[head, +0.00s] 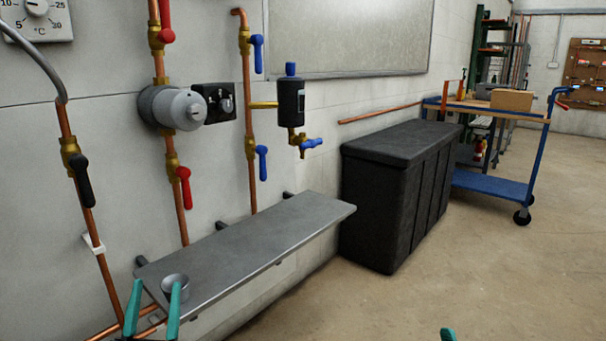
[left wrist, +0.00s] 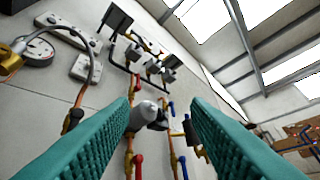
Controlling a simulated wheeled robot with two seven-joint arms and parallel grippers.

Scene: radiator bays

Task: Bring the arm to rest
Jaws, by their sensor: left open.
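My left gripper (head: 157,284) is at the bottom left of the head view, its two teal fingers spread apart. It is in front of the near end of the grey wall shelf (head: 250,240). A small grey metal cup (head: 175,279) stands on that end, partly hidden behind the right-hand finger. In the left wrist view the left gripper (left wrist: 163,100) is open, with nothing held between the fingers. The wall piping and pump show beyond them. Only one teal tip of my right gripper (head: 447,334) shows at the bottom edge of the head view; the rest is out of frame.
Copper pipes with red, blue and black valve handles and a grey pump (head: 172,107) are on the left wall. A black bin (head: 395,190) stands past the shelf. A blue cart (head: 490,185) is farther back. The floor (head: 480,270) at right is clear.

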